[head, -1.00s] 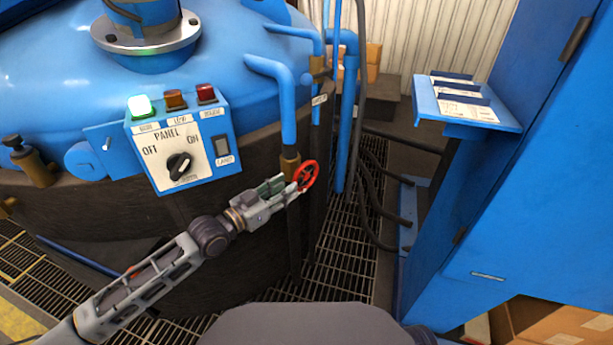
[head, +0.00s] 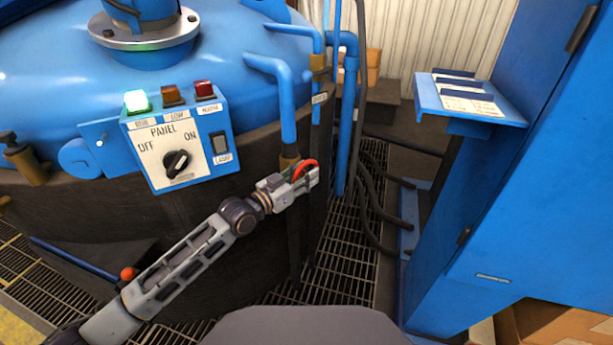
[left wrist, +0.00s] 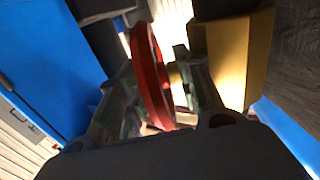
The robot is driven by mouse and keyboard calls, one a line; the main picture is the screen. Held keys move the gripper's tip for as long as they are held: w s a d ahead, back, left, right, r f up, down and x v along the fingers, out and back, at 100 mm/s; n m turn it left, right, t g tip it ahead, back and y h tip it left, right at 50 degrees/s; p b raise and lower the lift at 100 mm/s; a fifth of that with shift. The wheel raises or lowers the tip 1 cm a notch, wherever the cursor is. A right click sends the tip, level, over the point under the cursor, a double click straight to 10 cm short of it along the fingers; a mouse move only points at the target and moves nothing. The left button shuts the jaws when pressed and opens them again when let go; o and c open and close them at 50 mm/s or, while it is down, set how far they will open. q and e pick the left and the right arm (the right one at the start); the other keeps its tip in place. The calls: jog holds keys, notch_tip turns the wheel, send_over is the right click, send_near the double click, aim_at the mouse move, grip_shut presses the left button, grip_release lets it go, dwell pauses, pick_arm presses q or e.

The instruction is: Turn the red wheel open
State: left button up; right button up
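The red wheel (head: 307,166) is a small handwheel at the brass valve under a blue pipe, beside the furnace. My left gripper (head: 303,180) is at the wheel and covers much of it in the head view. In the left wrist view, the wheel (left wrist: 150,75) shows nearly edge-on between the two fingers of my left gripper (left wrist: 158,88). The fingers are drawn in on either side of the rim, so the gripper looks shut on it. The exact contact on the right finger is hard to see. My right gripper is not in view.
The control panel (head: 178,145) with a lit green lamp and a black knob stands left of the wheel. Blue pipes (head: 287,100) rise above the valve. Dark hoses (head: 378,200) run to its right, over floor grating. A blue cabinet (head: 540,170) stands at right.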

pick_arm(q)
jog(key=shift+w+d, duration=0.25)
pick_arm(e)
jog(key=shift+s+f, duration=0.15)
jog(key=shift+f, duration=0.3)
pick_arm(q)
grip_shut()
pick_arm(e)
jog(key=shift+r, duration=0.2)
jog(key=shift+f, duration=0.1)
